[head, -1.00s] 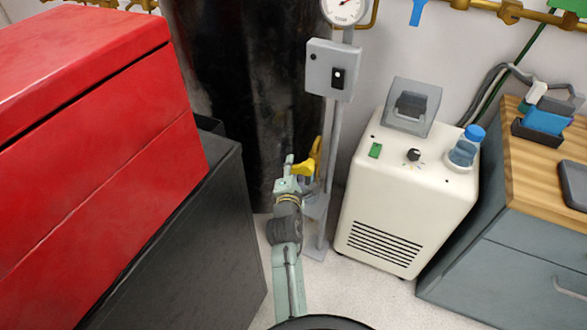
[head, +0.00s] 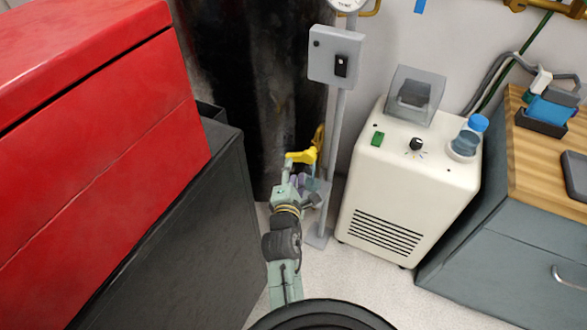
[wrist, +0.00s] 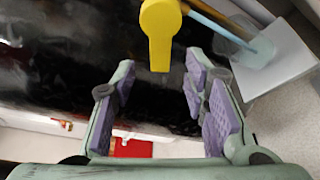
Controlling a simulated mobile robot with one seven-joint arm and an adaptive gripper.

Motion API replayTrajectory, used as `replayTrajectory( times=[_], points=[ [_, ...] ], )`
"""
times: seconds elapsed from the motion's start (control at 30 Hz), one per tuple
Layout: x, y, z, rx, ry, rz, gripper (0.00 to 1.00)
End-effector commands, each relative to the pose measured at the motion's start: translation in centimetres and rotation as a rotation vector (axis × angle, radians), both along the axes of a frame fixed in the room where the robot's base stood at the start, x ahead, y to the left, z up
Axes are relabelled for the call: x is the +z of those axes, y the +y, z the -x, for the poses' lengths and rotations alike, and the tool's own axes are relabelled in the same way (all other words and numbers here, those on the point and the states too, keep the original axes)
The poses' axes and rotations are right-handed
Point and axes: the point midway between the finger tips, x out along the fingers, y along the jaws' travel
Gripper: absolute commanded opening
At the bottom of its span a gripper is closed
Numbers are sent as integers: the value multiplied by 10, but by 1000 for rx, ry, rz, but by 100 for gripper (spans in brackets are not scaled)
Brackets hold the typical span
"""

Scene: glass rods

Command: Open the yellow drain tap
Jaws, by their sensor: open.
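The yellow drain tap (head: 303,156) sticks out at the lower front of the tall black cylinder (head: 262,100), beside a grey post. In the wrist view the yellow tap handle (wrist: 160,32) hangs down at the top centre, beyond the fingertips and roughly in line with the gap between them. My gripper (head: 298,182) is just below the tap in the head view. In the wrist view my gripper (wrist: 158,90) is open, its purple-padded fingers apart with nothing between them. I cannot tell whether any finger touches the tap.
A grey post with a switch box (head: 336,57) stands right of the tap. A cream machine (head: 405,185) stands further right, beside a wood-topped cabinet (head: 540,150). A red cabinet (head: 90,120) on a dark base (head: 180,235) closes off the left. Some pale floor shows between.

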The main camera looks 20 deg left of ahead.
Motion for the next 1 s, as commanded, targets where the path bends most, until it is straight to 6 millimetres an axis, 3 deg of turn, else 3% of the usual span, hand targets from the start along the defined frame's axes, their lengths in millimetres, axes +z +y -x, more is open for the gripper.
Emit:
replayTrajectory(
  times=[0.37,0.63,0.77,1.0],
  points=[
    [-1,-1,-1,-1,2,-1,41],
    [-10,-38,-13,-14,106,-47,41],
    [-9,-50,-11,59,169,-69,41],
    [11,-47,9,272,185,-56,41]
  ],
)
